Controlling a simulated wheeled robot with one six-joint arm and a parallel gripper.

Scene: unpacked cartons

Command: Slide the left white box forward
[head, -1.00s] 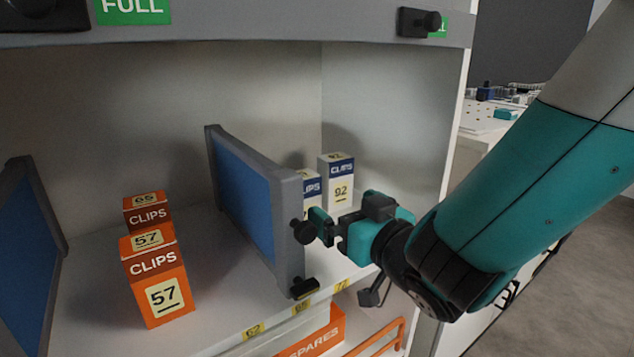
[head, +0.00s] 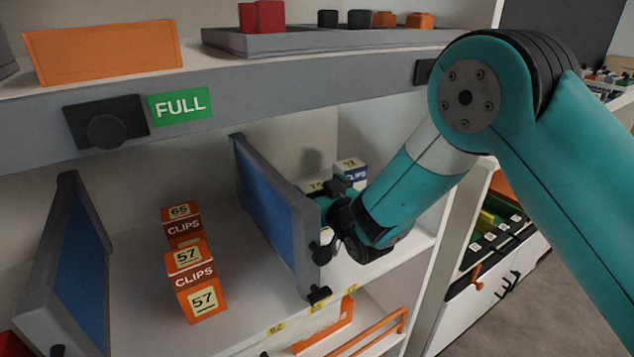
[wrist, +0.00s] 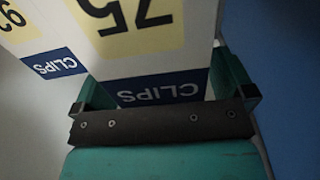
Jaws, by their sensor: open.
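Two white boxes with blue CLIPS bands stand on the shelf to the right of the blue divider. The left white box (head: 314,186) is mostly hidden behind the divider and my gripper. In the wrist view it is the upside-down box marked 75 (wrist: 150,62). My gripper (wrist: 165,92) is open around its near end, with one finger on each side; I cannot tell whether they touch it. In the head view my gripper's fingertips are hidden behind the divider. The right white box (head: 349,170) stands beside it and shows at the left of the wrist view (wrist: 22,30).
The blue divider (head: 268,210) with its grey frame stands close to my gripper's left. Orange CLIPS boxes (head: 197,280) stand in the compartment further left.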

